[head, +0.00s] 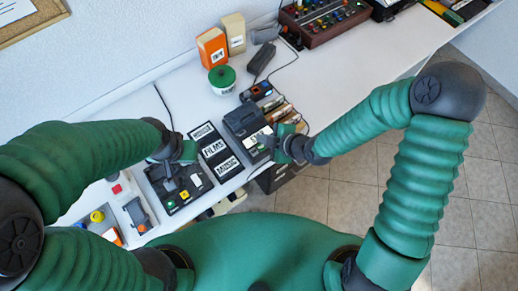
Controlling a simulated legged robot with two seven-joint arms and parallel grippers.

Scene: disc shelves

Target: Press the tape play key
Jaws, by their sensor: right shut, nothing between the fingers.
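A dark grey device, which looks like the tape player (240,121), stands on the white desk near the middle of the head view. A pale panel with small green marks shows at its front right; I cannot make out which key is play. My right gripper (277,143) is shut and empty, at the front right edge of this device, close to the pale panel. I cannot tell whether it touches a key. My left gripper (186,153) is above a dark panel (160,183) with yellow and green buttons; its fingers are too small to read.
A green-lidded pot (222,78), an orange box (212,48) and a mixer (325,17) stand behind. Upright cases (283,112) are right of the device.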

